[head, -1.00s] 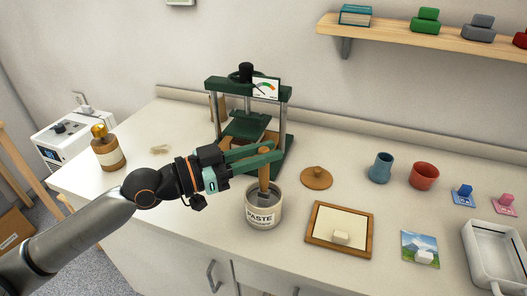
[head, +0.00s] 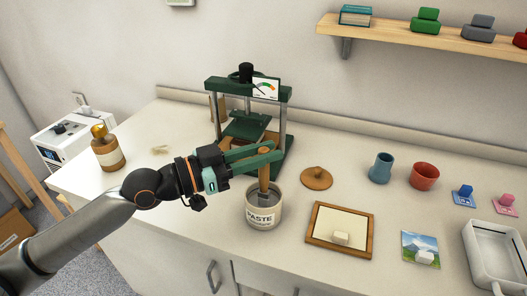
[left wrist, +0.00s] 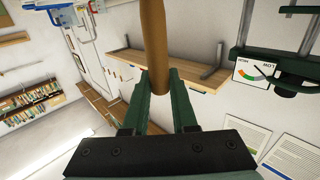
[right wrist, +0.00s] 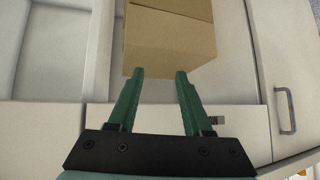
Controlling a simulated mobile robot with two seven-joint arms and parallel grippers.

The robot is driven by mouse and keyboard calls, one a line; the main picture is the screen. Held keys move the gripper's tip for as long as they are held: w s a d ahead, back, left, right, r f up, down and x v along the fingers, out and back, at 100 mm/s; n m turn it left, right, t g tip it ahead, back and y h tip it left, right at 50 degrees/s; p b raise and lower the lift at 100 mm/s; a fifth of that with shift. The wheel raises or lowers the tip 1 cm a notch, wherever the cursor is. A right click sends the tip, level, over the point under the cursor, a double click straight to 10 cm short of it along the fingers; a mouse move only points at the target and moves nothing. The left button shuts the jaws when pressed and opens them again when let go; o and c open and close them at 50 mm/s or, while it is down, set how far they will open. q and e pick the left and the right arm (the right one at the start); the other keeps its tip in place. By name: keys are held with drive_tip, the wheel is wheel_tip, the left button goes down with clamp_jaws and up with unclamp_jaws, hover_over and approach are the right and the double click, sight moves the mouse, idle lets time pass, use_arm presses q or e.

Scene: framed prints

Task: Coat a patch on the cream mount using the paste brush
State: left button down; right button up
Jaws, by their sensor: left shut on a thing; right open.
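The paste brush (head: 263,172) stands upright with its wooden handle up and its lower end inside the paste pot (head: 262,212). My left gripper (head: 272,152) is shut on the upper handle, above the pot. In the left wrist view the brush handle (left wrist: 154,50) passes between the fingertips (left wrist: 160,88). The bristles are hidden in the pot.
A green press (head: 247,115) stands behind the pot. A wooden lid (head: 316,178) lies behind the frame. A blue cup (head: 381,168), a red cup (head: 424,176), a landscape print (head: 420,249) and a white tray (head: 494,252) are to the right. An amber bottle (head: 107,150) stands left.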

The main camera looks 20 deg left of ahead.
use_arm(q)
drive_tip(key=shift+r+p, duration=3.05)
drive_tip(key=shift+r, duration=0.45)
drive_tip(key=shift+f, duration=0.1)
